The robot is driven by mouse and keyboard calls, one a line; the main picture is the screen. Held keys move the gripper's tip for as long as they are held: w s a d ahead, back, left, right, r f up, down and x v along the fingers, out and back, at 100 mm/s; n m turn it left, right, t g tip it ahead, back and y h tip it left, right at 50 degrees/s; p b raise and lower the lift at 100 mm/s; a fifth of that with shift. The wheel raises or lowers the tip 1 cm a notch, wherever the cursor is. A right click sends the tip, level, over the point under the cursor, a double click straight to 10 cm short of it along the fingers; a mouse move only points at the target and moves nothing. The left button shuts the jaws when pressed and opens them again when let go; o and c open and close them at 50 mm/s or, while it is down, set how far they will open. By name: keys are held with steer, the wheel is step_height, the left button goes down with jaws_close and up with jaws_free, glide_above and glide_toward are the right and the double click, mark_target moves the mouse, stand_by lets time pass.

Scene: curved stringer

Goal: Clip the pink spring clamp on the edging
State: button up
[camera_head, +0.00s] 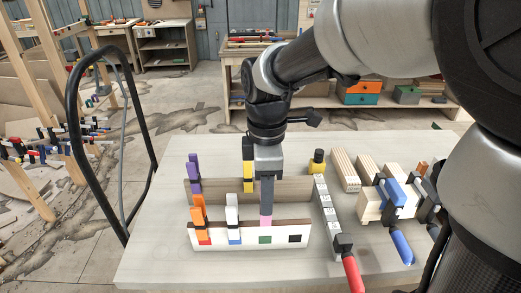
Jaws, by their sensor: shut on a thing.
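The pink spring clamp (266,221) shows as a small pink piece right under my gripper (267,207), at the front panel of a wooden rack (222,235). My gripper points straight down and is shut on the clamp, hiding most of it. I cannot tell whether the clamp still touches the rack. I cannot clearly pick out the edging in this view.
The rack also holds purple (194,168), orange (199,213), white (232,210) and yellow-black (248,165) clamps. A long bar clamp (328,213) with a red handle lies at its right. Wooden blocks (370,205) with blue-handled clamps stand farther right. The table's (160,235) left side is bare.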

steer(key=shift+f, duration=0.2)
stand_by(0.3)
steer(key=shift+f+b, duration=0.65)
steer(key=shift+f, duration=0.35)
steer(key=shift+f, duration=0.15)
steer(key=shift+f, duration=0.45)
steer(key=shift+f+b, duration=0.15)
steer(key=shift+b, duration=0.2)
steer(key=shift+f, duration=0.35)
steer(key=o, duration=1.3)
